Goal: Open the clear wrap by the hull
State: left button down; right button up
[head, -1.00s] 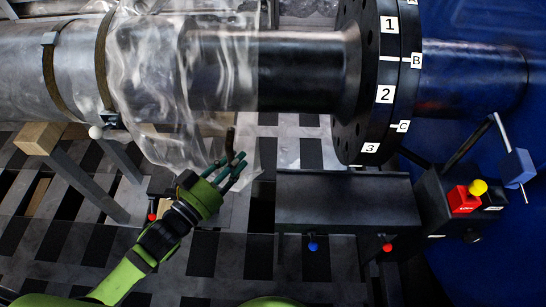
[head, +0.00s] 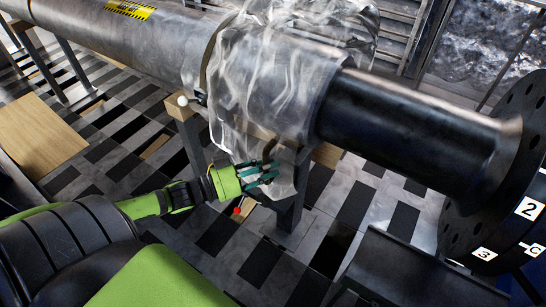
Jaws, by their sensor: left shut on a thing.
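The clear wrap (head: 268,85) hangs in loose folds around the shaft and bunches above it. Its lower edge hangs below the shaft. My left gripper (head: 268,174) is shut on the hanging lower edge of the clear wrap, beneath the shaft. The dark bare length of the shaft (head: 420,132) runs right from the wrap to a large black flange (head: 519,125) with number labels. The grey length of the shaft (head: 150,42) runs to the upper left. Of the hull, at most a dark blue sliver shows at the bottom right. My right gripper is not in view.
A dark box (head: 405,275) lies under the flange side. Wooden board (head: 38,135) lies at left; the tiled floor (head: 110,125) is largely open.

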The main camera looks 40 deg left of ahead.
pick_arm(q)
jog(key=c, duration=1)
grip_release()
jog(key=v, duration=1.2)
